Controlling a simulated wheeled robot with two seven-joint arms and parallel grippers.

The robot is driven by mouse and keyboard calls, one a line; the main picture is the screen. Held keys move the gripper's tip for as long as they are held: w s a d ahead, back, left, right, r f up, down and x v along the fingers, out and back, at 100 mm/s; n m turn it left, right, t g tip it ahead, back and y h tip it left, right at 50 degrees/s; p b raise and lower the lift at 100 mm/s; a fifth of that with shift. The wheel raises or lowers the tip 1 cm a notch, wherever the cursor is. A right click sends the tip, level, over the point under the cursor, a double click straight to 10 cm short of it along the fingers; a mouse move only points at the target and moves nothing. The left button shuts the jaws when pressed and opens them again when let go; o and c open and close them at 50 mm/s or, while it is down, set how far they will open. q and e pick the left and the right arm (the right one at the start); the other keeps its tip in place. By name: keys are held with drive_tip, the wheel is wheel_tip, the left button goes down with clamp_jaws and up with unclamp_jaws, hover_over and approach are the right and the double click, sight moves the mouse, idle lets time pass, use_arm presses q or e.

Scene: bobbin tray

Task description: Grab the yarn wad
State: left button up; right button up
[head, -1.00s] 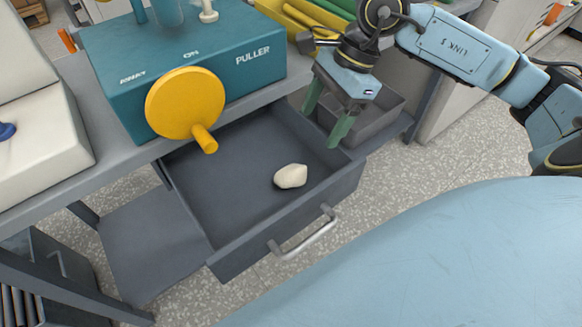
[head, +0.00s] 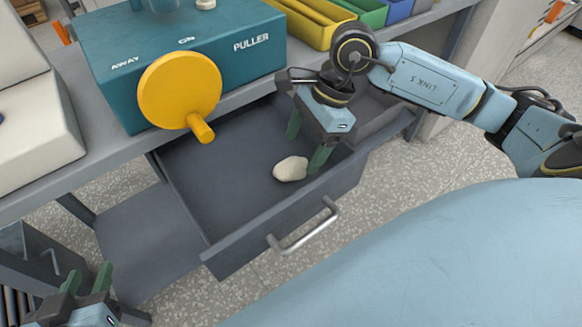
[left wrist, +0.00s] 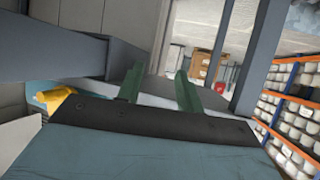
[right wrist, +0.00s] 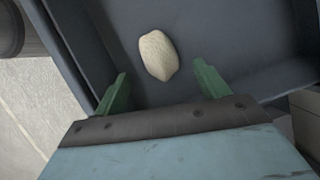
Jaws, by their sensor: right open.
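The yarn wad (head: 291,168) is a small cream lump lying on the floor of the open grey drawer (head: 215,190). In the right wrist view the yarn wad (right wrist: 158,55) lies ahead of the fingertips, roughly between their lines and apart from them. My right gripper (head: 305,150) is open and empty over the drawer, its near finger close to the wad's right side in the head view. My left gripper (head: 88,277) is at the lower left, well away from the drawer; its fingers (left wrist: 158,82) are spread with nothing between them.
The drawer's front wall and metal handle (head: 303,226) face me. Above it stands a teal box marked PULLER (head: 240,65) with a yellow knob disc (head: 178,88) overhanging the drawer. Coloured trays (head: 315,20) line the bench.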

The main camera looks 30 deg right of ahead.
sight(295, 162)
drive_tip(key=b+x, duration=0.1)
drive_tip(key=x, duration=0.3)
drive_tip(key=shift+a+f+b, duration=0.15)
drive_tip(key=shift+f+b, duration=0.05)
drive_tip(key=shift+b, duration=0.15)
use_arm(q)
wheel_tip(295, 162, up, 7)
drive_tip(key=w+d+t+h, duration=0.2)
drive_tip(key=t, duration=0.3)
drive_tip(key=shift+r, duration=0.2)
use_arm(e)
drive_tip(key=c, duration=1)
